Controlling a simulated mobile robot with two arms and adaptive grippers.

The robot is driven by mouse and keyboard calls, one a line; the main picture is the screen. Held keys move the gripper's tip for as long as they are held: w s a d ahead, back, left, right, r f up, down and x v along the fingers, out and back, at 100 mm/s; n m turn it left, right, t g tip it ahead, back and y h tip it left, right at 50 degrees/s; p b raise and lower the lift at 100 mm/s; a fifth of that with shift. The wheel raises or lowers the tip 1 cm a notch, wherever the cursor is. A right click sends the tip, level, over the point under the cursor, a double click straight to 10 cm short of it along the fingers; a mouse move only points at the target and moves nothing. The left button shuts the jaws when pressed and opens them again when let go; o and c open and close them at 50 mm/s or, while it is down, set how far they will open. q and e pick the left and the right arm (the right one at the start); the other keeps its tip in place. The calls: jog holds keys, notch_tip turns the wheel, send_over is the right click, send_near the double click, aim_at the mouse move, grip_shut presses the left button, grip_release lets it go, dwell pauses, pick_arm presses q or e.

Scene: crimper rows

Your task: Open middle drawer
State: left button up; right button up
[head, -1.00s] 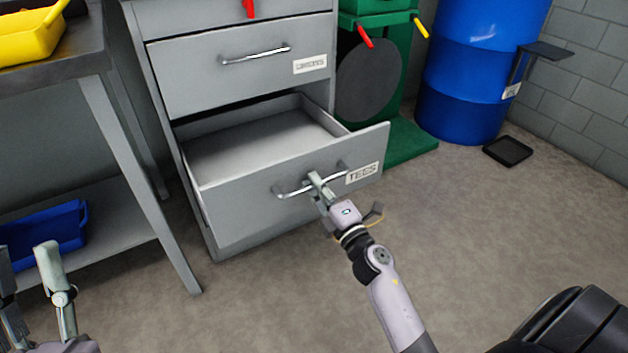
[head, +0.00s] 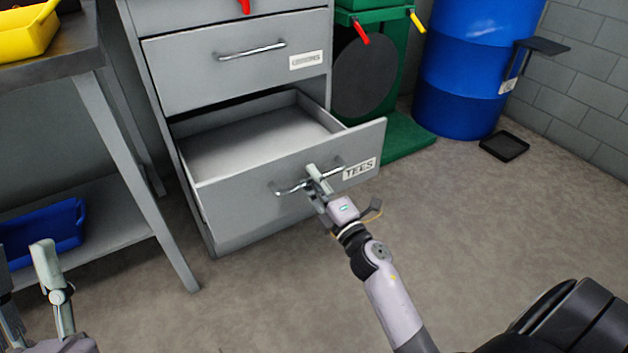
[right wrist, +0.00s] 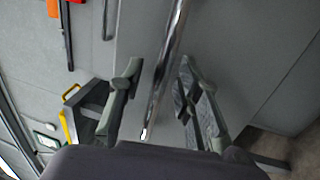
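The grey cabinet (head: 185,190) has stacked drawers. The lowest drawer in view (head: 250,213), labelled TEES, is pulled well out and looks empty inside. The labelled drawer above it (head: 190,76) is shut, and a further front above that is cut off by the frame, so I cannot tell which is the middle one. My right gripper (head: 318,180) is at the TEES drawer's bar handle (head: 285,190). In the right wrist view, its fingers stand apart on either side of the bar handle (right wrist: 168,70), with gaps showing. My left gripper (head: 24,275) is open and empty, lower left.
A grey workbench (head: 85,55) with a yellow bin (head: 25,35) and a blue bin (head: 45,235) stands left of the cabinet. A green stand (head: 405,140), a blue barrel (head: 465,70) and a black tray (head: 504,146) are at the right. The floor in front is clear.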

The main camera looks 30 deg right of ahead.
jog(key=s+f, duration=0.2)
jog(key=s, duration=0.9)
jog(key=shift+s+d+f, duration=0.2)
jog(key=shift+s+d, duration=0.05)
jog(key=shift+s, duration=0.1)
